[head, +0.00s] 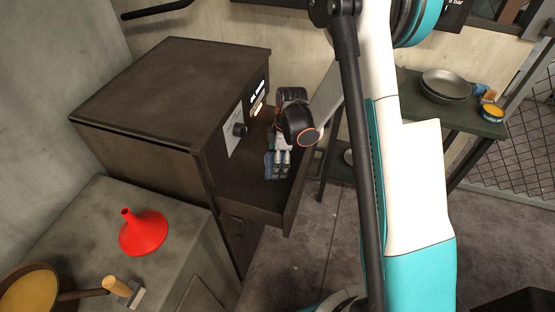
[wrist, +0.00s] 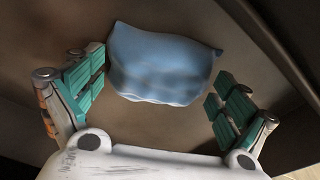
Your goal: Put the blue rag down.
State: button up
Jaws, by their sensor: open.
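The blue rag (wrist: 165,65) lies crumpled on a brown surface in the wrist view. In the head view a blue patch of it (head: 270,170) shows just below my fingers, on the brown drawer-like shelf (head: 240,190) pulled out from the dark cabinet. My gripper (wrist: 160,105) is open, with its green-padded fingers spread on the left and right of the rag and apart from it. In the head view my gripper (head: 278,172) points down over the shelf. It hides part of the rag there.
The dark cabinet (head: 170,85) stands behind and left of the shelf. A grey counter (head: 85,240) at lower left holds a red funnel (head: 144,233), a pan (head: 30,290) and a wooden-handled tool (head: 122,288). A green table (head: 470,122) at right holds grey bowls (head: 445,86).

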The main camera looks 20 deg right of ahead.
jog(key=s+r+m+t+h+p, duration=0.1)
jog(key=s+r+m+t+p, duration=0.25)
jog(key=r, duration=1.05)
jog(key=s+r+m+p, duration=0.2)
jog(key=s+r+m, duration=0.3)
jog(key=r, duration=0.9)
jog(key=s+r+m+t, duration=0.1)
jog(key=s+r+m, duration=0.1)
jog(key=s, duration=0.5)
jog(key=s+r+m+t, duration=0.2)
jog(key=s+r+m, duration=0.1)
jog(key=s+m, duration=0.2)
jog(key=shift+s+r+h, duration=0.2)
jog(key=shift+s+h, duration=0.2)
jog(key=shift+s, duration=0.85)
jog(key=shift+a, duration=0.1)
